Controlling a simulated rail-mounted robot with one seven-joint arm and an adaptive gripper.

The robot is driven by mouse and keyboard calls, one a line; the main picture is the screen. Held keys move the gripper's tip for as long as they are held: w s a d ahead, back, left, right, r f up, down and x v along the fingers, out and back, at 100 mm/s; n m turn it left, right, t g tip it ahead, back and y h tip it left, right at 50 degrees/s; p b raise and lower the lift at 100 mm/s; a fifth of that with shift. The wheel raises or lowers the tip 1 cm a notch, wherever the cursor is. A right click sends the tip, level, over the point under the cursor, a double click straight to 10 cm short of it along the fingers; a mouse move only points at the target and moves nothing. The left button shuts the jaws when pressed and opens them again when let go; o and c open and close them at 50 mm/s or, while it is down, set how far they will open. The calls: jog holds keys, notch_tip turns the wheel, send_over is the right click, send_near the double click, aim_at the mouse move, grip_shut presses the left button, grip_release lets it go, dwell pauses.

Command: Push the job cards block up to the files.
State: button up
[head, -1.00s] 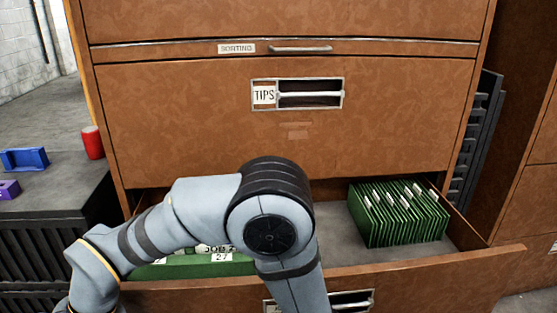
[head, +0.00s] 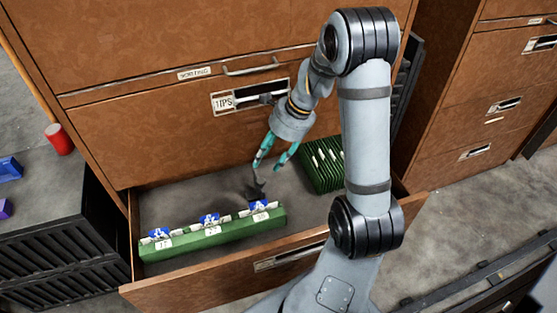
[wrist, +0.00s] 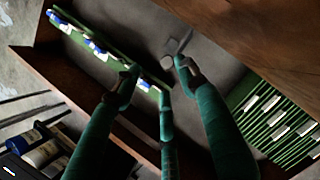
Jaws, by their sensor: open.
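The job cards block (head: 212,236) is a long green bar with blue and white cards and number tags on top. It lies along the front left of the open drawer, and also shows in the wrist view (wrist: 100,48). The files (head: 322,165) are a pack of green folders with white tabs at the drawer's right, partly behind my arm; they also show in the wrist view (wrist: 270,122). The block and the files are apart. My gripper (head: 272,161) is open and empty, fingers pointing down over the drawer, behind the block's right end and left of the files.
The drawer floor (head: 180,201) behind the block is mostly bare, with a dark patch under my gripper that I cannot identify. The cabinet front (head: 150,130) rises behind the drawer. A red cup (head: 59,139) and blue and purple objects stand on a dark unit at left.

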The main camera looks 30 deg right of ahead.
aim_at(261, 181)
jog(key=shift+m, duration=0.7)
jog(key=b+x, duration=0.1)
jog(key=x, duration=0.2)
jog(key=d+b+x, duration=0.1)
jog(key=x, duration=0.2)
jog(key=s+f+b+x, duration=0.1)
jog(key=x, duration=0.2)
jog(key=shift+d+f+b, duration=0.25)
jog(key=shift+d+b, duration=0.05)
jog(key=shift+c, duration=0.3)
grip_shut()
jog(key=shift+w, duration=0.1)
